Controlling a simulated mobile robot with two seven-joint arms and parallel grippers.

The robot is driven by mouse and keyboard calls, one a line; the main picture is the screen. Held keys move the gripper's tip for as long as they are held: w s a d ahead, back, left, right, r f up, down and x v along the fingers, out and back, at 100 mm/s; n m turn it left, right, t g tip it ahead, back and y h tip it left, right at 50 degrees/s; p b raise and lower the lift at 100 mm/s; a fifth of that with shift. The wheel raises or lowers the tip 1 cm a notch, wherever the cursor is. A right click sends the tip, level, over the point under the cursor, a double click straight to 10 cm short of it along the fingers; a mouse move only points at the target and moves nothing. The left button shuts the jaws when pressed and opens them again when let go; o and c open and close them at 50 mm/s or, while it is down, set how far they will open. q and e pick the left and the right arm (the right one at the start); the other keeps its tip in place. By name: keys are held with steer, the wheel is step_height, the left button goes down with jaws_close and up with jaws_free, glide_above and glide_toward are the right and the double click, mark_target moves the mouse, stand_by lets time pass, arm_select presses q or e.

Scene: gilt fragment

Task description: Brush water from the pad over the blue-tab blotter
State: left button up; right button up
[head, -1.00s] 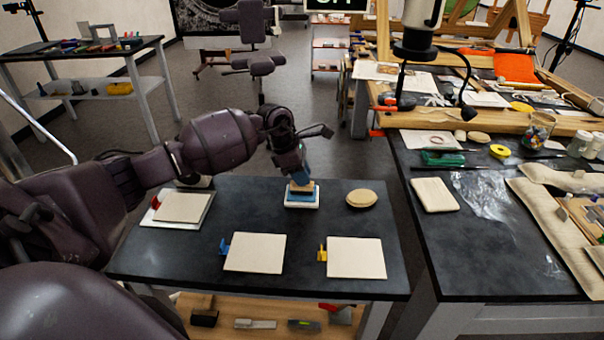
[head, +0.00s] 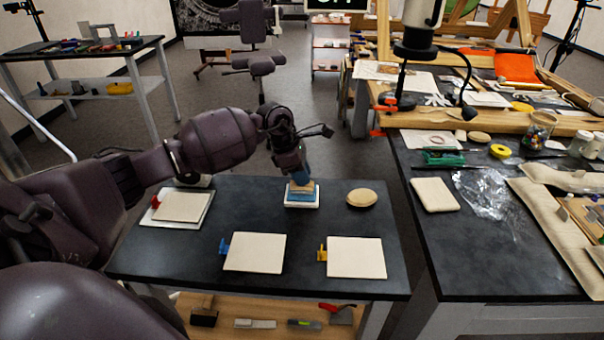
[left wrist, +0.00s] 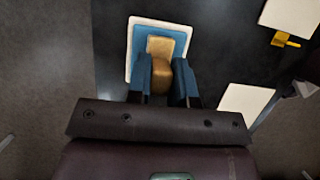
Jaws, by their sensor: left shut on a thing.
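The blue-tab blotter (head: 254,253) is a cream square lying flat at the front middle of the dark table, its blue tab at its left edge. The blue pad (left wrist: 143,38) sits in a white tray (head: 302,205) near the table's back edge. My left gripper (head: 302,178) points down over the pad and is shut on a wooden brush (left wrist: 161,70). The brush is at the pad, but I cannot tell whether its lower edge touches it. In the left wrist view a cream blotter (left wrist: 243,106) lies partly hidden at right. My right gripper is not in view.
A yellow-tab blotter (head: 357,259) lies right of the blue-tab one. A red-tab blotter (head: 183,206) lies at the left under my arm. A cluttered side table (head: 480,260) stands to the right.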

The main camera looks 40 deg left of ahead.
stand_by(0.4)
arm_select(q)
steer(key=shift+r+p, duration=1.4)
steer(key=shift+r, duration=2.1)
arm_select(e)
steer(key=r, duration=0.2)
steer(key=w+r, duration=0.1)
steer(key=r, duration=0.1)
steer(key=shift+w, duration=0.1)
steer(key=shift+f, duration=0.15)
